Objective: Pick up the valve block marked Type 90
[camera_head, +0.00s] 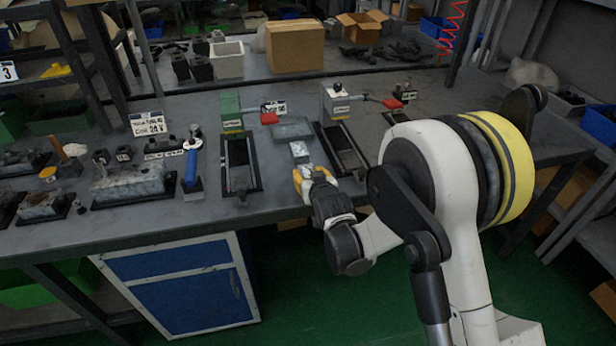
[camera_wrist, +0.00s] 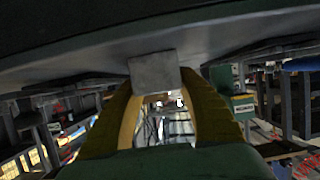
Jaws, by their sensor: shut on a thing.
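A small light grey metal block (camera_head: 299,149) is at the tips of my gripper (camera_head: 306,172), over the front middle part of the workbench (camera_head: 270,205). No Type 90 mark can be read on it. In the wrist view, the grey block (camera_wrist: 155,71) sits between the yellow fingertips of my gripper (camera_wrist: 156,85), which are shut on it. I cannot tell whether the block touches the bench or is slightly above it.
A green-topped fixture (camera_head: 232,113) on a dark rail stands left of the block. A white-topped fixture (camera_head: 341,103) with a red handle stands to the right. A grey flat tray (camera_head: 292,129) lies just behind. Several metal parts crowd the left.

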